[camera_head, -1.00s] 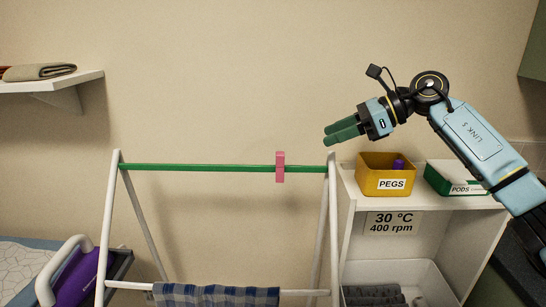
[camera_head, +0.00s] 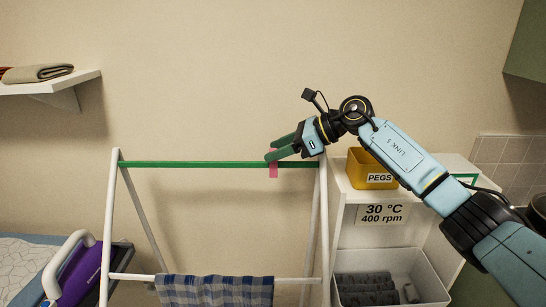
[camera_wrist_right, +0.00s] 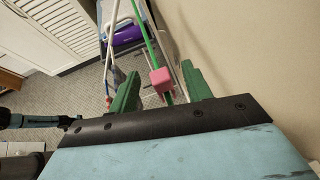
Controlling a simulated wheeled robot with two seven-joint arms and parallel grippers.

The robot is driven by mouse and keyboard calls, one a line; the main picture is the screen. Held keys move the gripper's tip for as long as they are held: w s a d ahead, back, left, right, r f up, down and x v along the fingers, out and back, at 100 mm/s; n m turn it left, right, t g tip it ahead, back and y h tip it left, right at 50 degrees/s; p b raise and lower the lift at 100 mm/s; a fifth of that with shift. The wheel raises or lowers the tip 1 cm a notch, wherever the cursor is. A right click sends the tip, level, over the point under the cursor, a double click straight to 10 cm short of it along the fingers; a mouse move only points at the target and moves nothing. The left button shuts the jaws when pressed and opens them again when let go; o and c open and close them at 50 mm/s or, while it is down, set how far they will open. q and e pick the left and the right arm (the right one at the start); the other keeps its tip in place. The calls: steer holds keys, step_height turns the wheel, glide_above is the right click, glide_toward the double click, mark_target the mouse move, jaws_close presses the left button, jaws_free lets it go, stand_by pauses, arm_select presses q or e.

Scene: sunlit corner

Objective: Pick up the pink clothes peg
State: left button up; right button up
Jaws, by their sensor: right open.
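The pink clothes peg (camera_head: 273,171) is clipped upright on the green top rail (camera_head: 190,164) of the white drying rack, near its right end. In the head view its upper part is hidden by the green fingers of my right gripper (camera_head: 271,154). In the right wrist view the peg (camera_wrist_right: 160,80) shows between the two fingers of my right gripper (camera_wrist_right: 160,88), with gaps on both sides. The gripper is open and empty; I cannot tell how far down the fingers reach beside the peg.
A yellow box marked PEGS (camera_head: 357,170) stands on the white shelf unit right of the rack, partly behind my right arm. A checked cloth (camera_head: 215,290) hangs on the lower rail. A purple iron (camera_head: 75,272) stands at lower left. The wall behind the rack is bare.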

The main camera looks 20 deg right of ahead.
jaws_close()
stand_by(0.3)
steer(key=shift+r, duration=0.1)
